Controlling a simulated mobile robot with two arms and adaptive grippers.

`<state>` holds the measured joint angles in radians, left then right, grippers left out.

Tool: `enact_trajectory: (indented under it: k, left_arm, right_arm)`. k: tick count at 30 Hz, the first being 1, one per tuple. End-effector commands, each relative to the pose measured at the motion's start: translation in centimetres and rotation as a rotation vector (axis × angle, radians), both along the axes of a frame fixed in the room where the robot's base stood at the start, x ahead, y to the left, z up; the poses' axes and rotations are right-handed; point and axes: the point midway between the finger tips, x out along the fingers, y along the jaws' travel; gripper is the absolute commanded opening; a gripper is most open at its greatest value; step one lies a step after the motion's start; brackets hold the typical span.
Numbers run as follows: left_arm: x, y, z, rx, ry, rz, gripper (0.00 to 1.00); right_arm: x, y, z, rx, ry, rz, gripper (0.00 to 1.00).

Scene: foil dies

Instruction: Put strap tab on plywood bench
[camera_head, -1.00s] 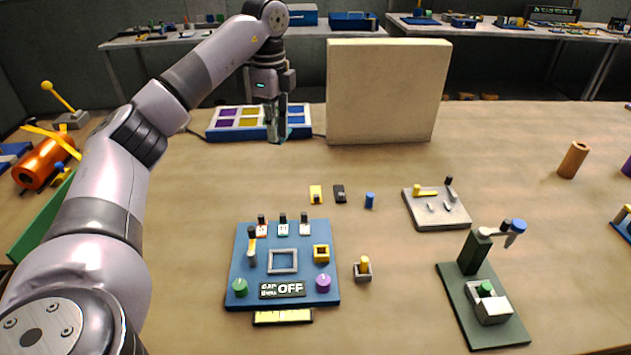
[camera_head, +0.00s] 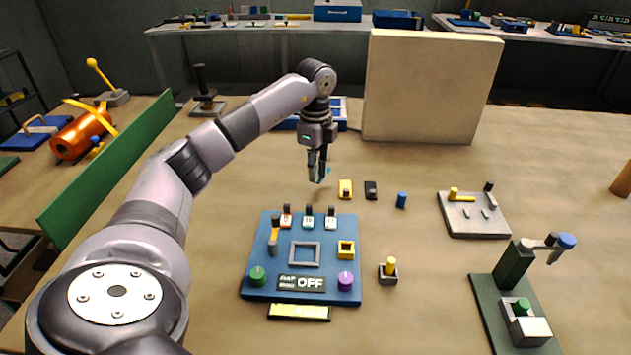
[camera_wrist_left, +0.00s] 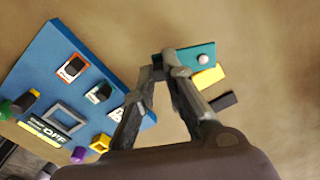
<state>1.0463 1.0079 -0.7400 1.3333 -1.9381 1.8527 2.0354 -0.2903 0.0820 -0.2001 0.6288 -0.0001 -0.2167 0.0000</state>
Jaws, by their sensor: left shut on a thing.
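My left gripper (camera_head: 318,174) is shut on a small teal plate with a pale round stud, which I take to be the strap tab (camera_wrist_left: 197,58). In the head view only a sliver of teal shows at the fingertips. The left wrist view shows the fingertips (camera_wrist_left: 165,62) closed at one end of the tab. The tab appears held above the plywood bench (camera_head: 410,275), behind the blue panel; its exact height is hard to tell. My right gripper is not in view.
The blue panel (camera_head: 263,270) with switches and knobs stands in front of the gripper. A yellow block (camera_head: 345,189), a black block and a blue cylinder (camera_head: 402,200) lie to the right. A large cream board (camera_head: 430,88) stands behind.

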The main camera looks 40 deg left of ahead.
Motion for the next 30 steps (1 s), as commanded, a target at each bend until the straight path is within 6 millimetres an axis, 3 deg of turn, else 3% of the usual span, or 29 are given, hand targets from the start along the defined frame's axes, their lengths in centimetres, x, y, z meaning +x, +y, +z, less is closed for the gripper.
enact_trajectory:
  k: [10, 21, 22, 30]
  left_arm:
    - [-0.1, 0.0, -4.2, 0.0, 0.004, 0.0, 0.0]
    - [0.0, 0.0, -4.7, 0.0, 0.001, 0.0, 0.0]
    - [0.0, 0.0, -4.7, 0.0, 0.001, 0.0, 0.12]
    - [0.0, 0.0, -4.6, 0.0, 0.001, 0.0, 0.3]
  right_arm:
    - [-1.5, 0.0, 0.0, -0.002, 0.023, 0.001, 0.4]
    - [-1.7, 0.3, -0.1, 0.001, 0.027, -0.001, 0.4]
    - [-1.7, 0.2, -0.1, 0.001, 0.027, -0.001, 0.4]
    - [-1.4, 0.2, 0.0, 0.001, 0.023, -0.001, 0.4]
